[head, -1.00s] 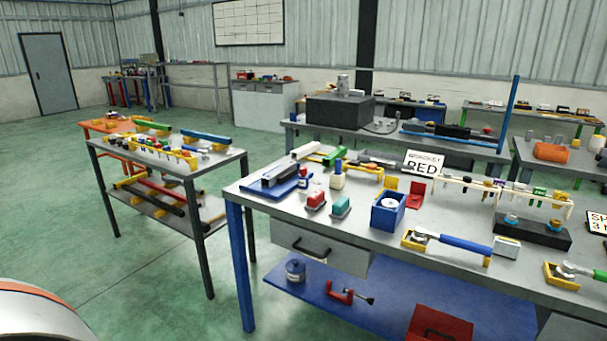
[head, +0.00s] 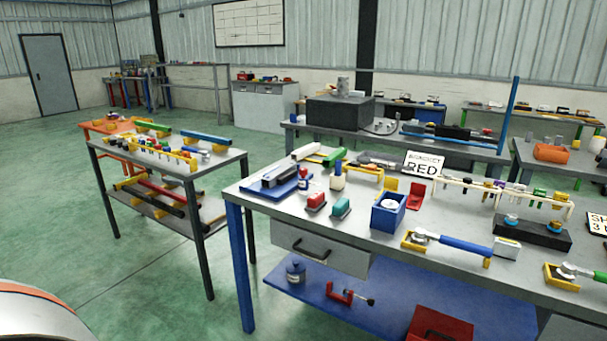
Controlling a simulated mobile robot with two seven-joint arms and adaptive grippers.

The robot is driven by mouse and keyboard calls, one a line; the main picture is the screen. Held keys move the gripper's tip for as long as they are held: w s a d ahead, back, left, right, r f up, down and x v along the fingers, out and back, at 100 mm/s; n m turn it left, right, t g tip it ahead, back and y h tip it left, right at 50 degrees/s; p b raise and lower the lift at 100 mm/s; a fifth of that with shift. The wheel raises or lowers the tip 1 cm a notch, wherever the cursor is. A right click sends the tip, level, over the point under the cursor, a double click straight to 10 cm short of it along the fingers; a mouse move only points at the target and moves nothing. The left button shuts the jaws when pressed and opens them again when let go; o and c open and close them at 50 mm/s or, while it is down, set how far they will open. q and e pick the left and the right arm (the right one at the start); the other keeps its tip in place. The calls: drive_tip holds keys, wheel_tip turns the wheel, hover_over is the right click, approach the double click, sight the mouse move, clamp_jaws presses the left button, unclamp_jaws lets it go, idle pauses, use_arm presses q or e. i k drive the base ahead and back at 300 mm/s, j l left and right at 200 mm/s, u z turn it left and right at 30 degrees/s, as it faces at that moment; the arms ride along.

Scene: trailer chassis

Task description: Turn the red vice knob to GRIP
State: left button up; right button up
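I cannot pick out a red vice knob or a GRIP mark for certain at this size. A dark grey block-like device (head: 279,176) sits on a blue base (head: 270,191) at the near left corner of the main workbench (head: 345,222). A small red and white piece (head: 303,181) stands at its right side. Neither of my grippers is in view.
A red clamp (head: 342,293) lies on the blue lower shelf (head: 400,296). Green floor (head: 130,285) is clear at left, near a side table (head: 222,161).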

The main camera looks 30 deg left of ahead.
sight(302, 172)
drive_tip(key=i+j+u, duration=0.3)
drive_tip(key=j, duration=0.25)
drive_tip(key=i+j+u, duration=0.35)
drive_tip(key=i+j, duration=0.15)
